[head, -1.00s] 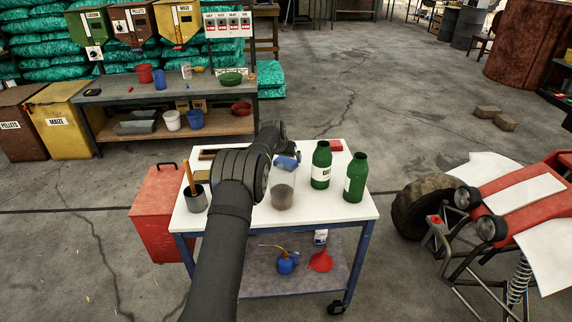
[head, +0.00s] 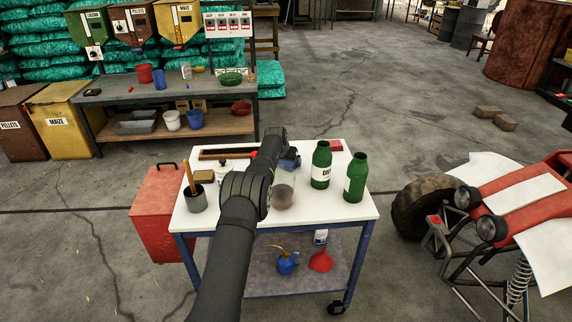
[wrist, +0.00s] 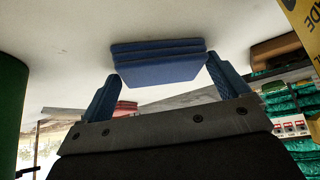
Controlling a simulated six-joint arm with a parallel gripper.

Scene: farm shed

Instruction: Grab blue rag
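The blue rag (wrist: 160,62) is folded in a flat stack and lies on the white tabletop in the wrist view. My gripper (wrist: 162,72) is open, with its two blue fingers apart. The rag shows between and just beyond the fingertips. A gap seems to remain at the left finger; I cannot tell whether the right one touches. In the head view a blue patch (head: 290,162), likely the rag and fingers together, shows at the end of my arm, partly hidden by it.
Two green bottles (head: 321,165) stand right of my arm on the white-topped cart (head: 330,208). A smoky clear jar (head: 283,196) is close in front of the gripper. A grey pot (head: 195,199) and sponge (head: 204,176) stand left. A red item (head: 337,146) lies behind.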

